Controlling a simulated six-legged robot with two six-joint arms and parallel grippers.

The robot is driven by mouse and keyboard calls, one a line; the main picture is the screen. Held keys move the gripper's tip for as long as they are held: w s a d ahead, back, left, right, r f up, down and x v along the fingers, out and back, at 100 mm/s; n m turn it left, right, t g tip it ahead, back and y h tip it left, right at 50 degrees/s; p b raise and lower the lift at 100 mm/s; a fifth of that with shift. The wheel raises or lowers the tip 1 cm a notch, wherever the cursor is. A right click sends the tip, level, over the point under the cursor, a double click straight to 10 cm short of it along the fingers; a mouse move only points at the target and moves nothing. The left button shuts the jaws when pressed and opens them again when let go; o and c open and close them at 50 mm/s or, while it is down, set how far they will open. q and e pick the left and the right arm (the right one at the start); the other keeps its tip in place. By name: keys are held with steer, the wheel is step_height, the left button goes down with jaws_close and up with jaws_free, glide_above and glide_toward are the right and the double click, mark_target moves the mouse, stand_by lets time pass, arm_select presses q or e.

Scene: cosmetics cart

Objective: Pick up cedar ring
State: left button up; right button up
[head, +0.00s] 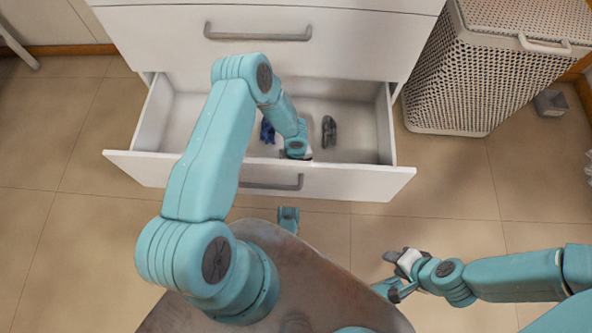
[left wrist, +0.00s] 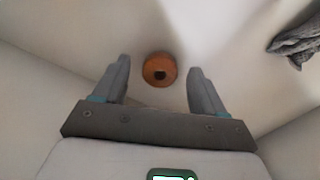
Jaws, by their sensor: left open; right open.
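The cedar ring (left wrist: 160,58) is a small orange-brown ring with a dark hole, lying on the pale drawer floor in the left wrist view. My left gripper (left wrist: 159,66) is open, with one finger to each side of the ring in that view and a gap on both sides. I cannot tell how high the fingers are above the floor. In the head view my left arm reaches down into the open drawer (head: 160,110), and the ring and left fingertips are hidden there. My right gripper (head: 393,276) is open and empty, over the floor at lower right.
A dark grey item (head: 329,131) lies in the drawer to the right of my left arm; a grey crumpled item (left wrist: 298,42) shows in the left wrist view. A blue item (head: 267,132) lies beside my forearm. A woven hamper (head: 470,85) stands at right.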

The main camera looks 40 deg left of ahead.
arm_select(q)
steer(key=shift+f, duration=0.45)
steer(key=c, duration=1.1)
